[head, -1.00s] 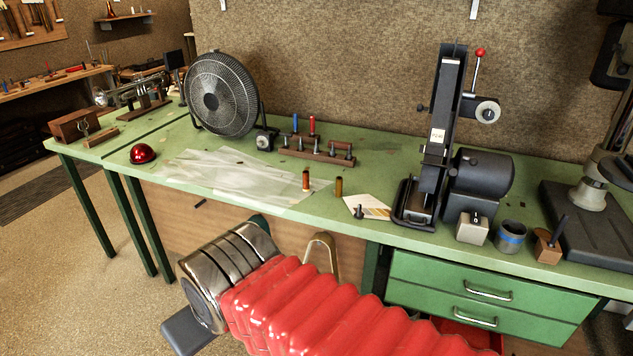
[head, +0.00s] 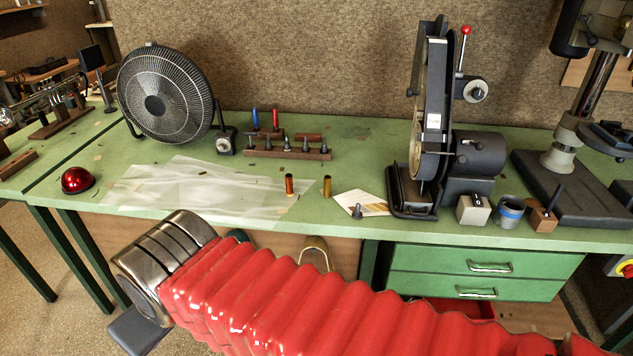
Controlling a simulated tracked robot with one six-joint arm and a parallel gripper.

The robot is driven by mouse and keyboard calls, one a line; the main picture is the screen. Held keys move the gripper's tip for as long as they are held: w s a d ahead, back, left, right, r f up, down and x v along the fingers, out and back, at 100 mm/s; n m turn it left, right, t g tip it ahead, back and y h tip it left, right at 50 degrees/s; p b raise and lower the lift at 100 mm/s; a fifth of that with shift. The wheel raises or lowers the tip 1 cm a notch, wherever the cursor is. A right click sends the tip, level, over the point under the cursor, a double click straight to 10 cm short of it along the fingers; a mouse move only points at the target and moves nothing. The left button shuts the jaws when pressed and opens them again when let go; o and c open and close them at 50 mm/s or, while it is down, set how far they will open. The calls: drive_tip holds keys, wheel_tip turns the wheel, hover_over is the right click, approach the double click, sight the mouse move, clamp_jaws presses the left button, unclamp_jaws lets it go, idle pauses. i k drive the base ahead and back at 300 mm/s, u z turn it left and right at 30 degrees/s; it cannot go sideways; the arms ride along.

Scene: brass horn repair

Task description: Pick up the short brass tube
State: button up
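A short, upright brass tube (head: 327,186) stands on the green bench top near its front edge, in the head view. A copper-coloured tube (head: 289,185) stands just left of it, on the edge of a translucent sheet. My red, ribbed arm crosses the bottom of the view and ends in a chrome cuff at lower left. A dark grey part that seems to belong to my gripper (head: 139,331) shows below the cuff, well left of and nearer than the brass tube. Its fingers cannot be made out, and no held object shows.
A card (head: 361,204) lies right of the brass tube, beside a belt grinder (head: 430,120). A wooden block with pegs (head: 286,153) stands behind the tubes. A fan (head: 165,95) and red dome (head: 77,180) are left. The translucent sheet (head: 190,188) is largely bare.

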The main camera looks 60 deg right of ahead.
sight(327, 178)
drive_tip(key=z, duration=0.35)
drive_tip(key=i, duration=0.6)
drive_tip(key=z, duration=0.95)
drive_tip(key=i, duration=0.6)
drive_tip(key=z, duration=0.35)
